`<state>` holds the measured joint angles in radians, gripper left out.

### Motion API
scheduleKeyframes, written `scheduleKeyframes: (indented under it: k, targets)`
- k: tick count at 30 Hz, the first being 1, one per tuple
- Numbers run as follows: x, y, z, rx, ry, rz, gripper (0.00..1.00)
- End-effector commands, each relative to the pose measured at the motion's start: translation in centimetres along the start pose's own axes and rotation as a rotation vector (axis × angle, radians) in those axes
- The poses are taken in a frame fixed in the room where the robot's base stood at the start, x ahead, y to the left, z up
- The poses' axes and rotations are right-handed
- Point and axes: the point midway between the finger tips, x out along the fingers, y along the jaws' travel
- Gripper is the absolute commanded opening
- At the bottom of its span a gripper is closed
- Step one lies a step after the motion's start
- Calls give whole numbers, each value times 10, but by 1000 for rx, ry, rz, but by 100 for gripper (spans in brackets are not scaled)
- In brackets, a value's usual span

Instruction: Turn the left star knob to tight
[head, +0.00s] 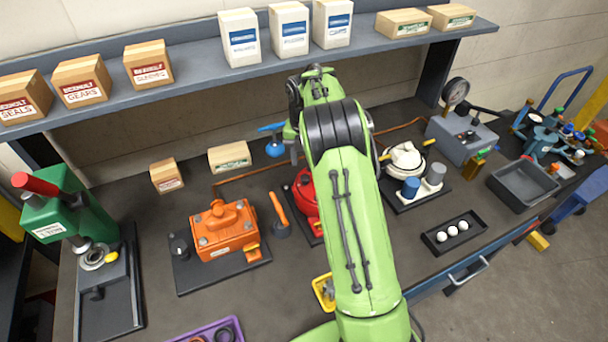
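An orange motor housing (223,230) sits on a black base plate (193,284). A small dark knob-like part (180,247) stands on that plate at the housing's left side. It is too small to tell whether it is star-shaped or how tight it is. I cannot make out any clearly star-shaped knob or tight mark. My green arm (350,225) rises through the middle of the head view and bends back near the shelf. My gripper is hidden behind the arm, so its fingers and anything in them do not show.
A red motor (305,195) is partly hidden by my arm. A white motor (405,158) stands right of it. A green press (70,215) is at far left. A shelf (195,75) with boxes overhangs the back. An orange-handled tool (279,212) stands beside the orange housing.

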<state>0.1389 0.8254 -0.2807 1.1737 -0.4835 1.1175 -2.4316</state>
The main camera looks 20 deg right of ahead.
Motion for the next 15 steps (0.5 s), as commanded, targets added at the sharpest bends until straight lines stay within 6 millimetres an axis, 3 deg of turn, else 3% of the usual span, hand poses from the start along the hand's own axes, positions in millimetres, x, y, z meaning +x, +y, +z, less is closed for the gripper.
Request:
scheduleKeyframes:
  k: [6,15]
  targets:
    - [46,-1,0,2,2,-2,40]
    - [61,0,0,2,-1,0,40]
